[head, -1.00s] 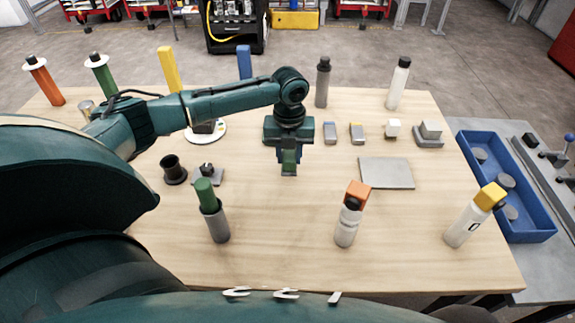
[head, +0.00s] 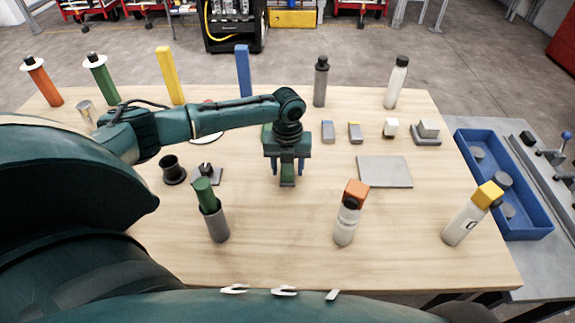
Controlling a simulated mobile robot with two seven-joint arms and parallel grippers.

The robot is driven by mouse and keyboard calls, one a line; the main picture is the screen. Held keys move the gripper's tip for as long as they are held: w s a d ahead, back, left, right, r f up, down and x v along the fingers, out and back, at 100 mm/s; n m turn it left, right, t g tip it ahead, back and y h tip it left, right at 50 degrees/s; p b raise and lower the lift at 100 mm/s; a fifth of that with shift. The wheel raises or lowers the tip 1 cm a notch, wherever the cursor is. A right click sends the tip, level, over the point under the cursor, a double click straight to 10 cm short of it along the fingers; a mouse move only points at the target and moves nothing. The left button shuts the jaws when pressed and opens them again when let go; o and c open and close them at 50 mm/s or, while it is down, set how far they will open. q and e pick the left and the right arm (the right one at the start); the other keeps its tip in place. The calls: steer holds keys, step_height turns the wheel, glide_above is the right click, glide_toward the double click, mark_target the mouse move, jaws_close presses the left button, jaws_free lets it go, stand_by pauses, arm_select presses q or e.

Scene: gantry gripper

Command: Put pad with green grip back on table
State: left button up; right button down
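My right gripper is out of view.
A grey plate (head: 385,172) lies to the right of my gripper. Bottles with green, orange (head: 349,212) and yellow tops stand along the front. A blue tray (head: 530,220) is beyond the table's right edge. The front middle of the table is clear.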

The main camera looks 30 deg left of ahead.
mark_target(287, 168)
arm_select(q)
steer(key=shift+o, duration=0.2)
steer(key=shift+r, duration=0.55)
step_height(287, 168, up, 11)
steer(key=b, duration=0.1)
steer(key=shift+r, duration=0.15)
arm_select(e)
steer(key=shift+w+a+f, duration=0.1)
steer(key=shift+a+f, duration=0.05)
arm_select(q)
steer(key=shift+s, duration=0.1)
